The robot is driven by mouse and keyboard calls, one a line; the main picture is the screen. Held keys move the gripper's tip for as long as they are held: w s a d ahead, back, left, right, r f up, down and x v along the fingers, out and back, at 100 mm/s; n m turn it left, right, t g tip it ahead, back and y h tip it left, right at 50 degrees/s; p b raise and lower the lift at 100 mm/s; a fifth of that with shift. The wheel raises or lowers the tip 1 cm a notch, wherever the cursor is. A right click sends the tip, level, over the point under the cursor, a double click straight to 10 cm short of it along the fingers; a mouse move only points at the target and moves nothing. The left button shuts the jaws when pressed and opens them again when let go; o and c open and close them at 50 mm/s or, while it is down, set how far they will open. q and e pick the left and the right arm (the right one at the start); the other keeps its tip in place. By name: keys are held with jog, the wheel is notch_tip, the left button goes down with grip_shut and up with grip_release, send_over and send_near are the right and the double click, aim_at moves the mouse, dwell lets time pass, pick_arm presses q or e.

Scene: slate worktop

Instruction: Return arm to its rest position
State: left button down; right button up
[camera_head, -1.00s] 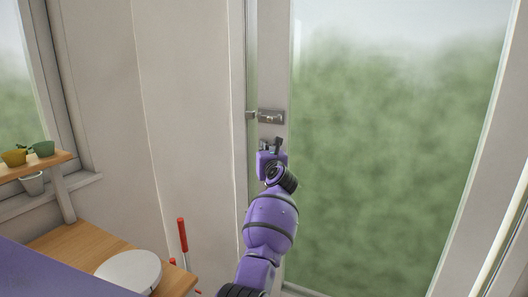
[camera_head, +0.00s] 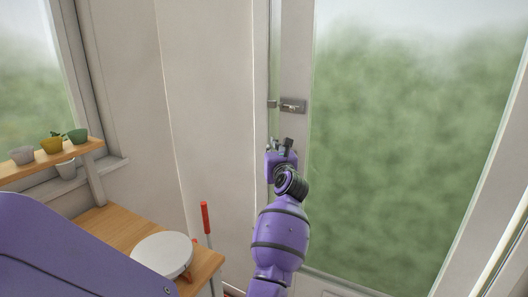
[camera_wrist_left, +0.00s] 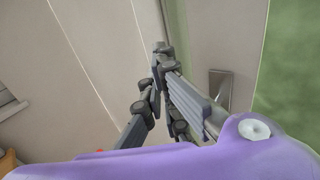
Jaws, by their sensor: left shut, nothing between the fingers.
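My left arm, purple and black, reaches up to the glazed door in the head view. Its gripper (camera_head: 284,146) is just below the metal latch (camera_head: 293,106) on the door frame, with a visible gap between them in the picture. In the left wrist view, the dark fingers of my left gripper (camera_wrist_left: 160,65) are shut with nothing between them. A metal door fitting (camera_wrist_left: 220,86) shows right of the fingers there, apart from them. My right gripper is not in view.
A wooden worktop (camera_head: 110,232) with a round white stool-like top (camera_head: 163,254) stands at lower left. A shelf (camera_head: 85,154) holds several small pots. A red-handled tool (camera_head: 205,218) stands left of my arm. The door glass (camera_head: 400,160) fills the right side.

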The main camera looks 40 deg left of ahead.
pick_arm(q)
jog(key=shift+s+d, duration=0.25)
jog(key=shift+s, duration=0.55)
jog(key=shift+s+d, duration=0.2)
jog(key=shift+s, duration=0.6)
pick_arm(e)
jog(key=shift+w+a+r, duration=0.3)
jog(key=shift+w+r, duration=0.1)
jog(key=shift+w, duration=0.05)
